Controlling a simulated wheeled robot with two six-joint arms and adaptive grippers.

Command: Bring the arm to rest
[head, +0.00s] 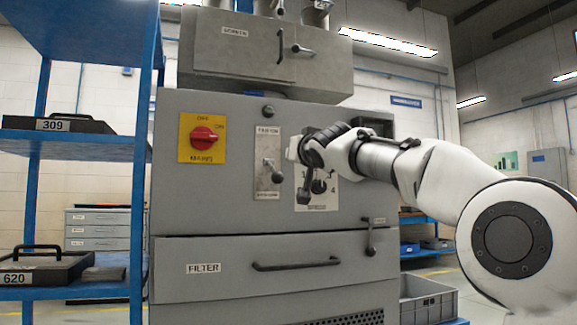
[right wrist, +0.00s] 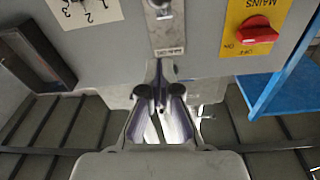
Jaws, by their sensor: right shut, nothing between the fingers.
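My right arm comes in from the right in the head view. Its gripper (head: 303,150) is in front of the grey machine's control panel (head: 225,185), partly covering the speed dial plate (head: 330,203). In the right wrist view the gripper (right wrist: 158,95) is shut with nothing held. That view shows the panel upside down, with the toggle plate (right wrist: 166,28) ahead of the fingers. Whether the gripper touches the panel is hard to tell. My left gripper is not in view.
A red mains switch (head: 203,138) is on the panel's left, with a lever (head: 271,171) beside it. Below is a filter drawer with a handle (head: 296,264). A blue shelf rack (head: 75,150) stands at left. A grey crate (head: 428,299) is at lower right.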

